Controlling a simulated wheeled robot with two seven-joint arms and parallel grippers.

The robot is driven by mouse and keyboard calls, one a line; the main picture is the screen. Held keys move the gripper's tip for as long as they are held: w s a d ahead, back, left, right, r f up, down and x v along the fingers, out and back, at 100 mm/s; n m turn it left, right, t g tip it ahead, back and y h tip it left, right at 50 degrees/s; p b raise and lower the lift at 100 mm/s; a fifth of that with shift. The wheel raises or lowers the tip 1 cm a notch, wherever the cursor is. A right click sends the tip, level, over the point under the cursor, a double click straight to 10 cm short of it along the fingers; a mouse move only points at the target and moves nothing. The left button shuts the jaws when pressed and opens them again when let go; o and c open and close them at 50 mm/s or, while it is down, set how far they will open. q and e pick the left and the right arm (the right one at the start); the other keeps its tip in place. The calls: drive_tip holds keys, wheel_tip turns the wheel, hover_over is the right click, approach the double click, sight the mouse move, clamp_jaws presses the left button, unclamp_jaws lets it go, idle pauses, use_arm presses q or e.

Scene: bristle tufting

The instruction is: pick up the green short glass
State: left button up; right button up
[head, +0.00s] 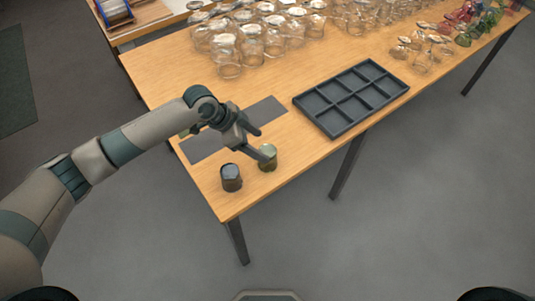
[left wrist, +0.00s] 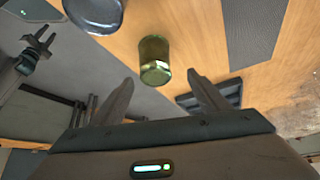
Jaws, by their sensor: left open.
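The green short glass (head: 268,160) stands on the wooden table near its front edge. It also shows in the left wrist view (left wrist: 155,60), ahead of and between the two fingertips. My left gripper (head: 260,145) is open and empty. In the head view one finger overlaps the glass's upper left side; whether it touches cannot be told. In the left wrist view the gripper's fingers (left wrist: 160,78) are spread wider than the glass. My right gripper seems to show small at the left of the left wrist view (left wrist: 36,47); its jaw state is unclear.
A dark glass (head: 231,178) stands just left of the green one. A grey mat (head: 262,117) lies behind, partly under my arm. A dark compartment tray (head: 350,97) appears empty at right. Many clear glasses (head: 250,45) crowd the back; coloured ones (head: 470,27) stand far right.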

sight(268, 150)
use_arm(q)
drive_tip(key=shift+s+d+f+p, duration=0.1)
drive_tip(key=shift+d+f+p, duration=0.05)
drive_tip(key=shift+d+p, duration=0.15)
drive_tip(key=p+x, duration=0.1)
drive_tip(key=x, duration=0.2)
drive_tip(key=shift+s+d+p, duration=0.15)
drive_tip(key=shift+s+p, duration=0.05)
drive_tip(key=shift+p, duration=0.1)
drive_tip(key=shift+w+d+f, duration=0.1)
drive_tip(key=shift+d+f, duration=0.2)
drive_tip(key=shift+f, duration=0.25)
drive_tip(key=shift+c, duration=0.4)
drive_tip(key=c, duration=1.2)
drive_tip(key=shift+o, duration=0.2)
drive_tip(key=shift+r, duration=0.2)
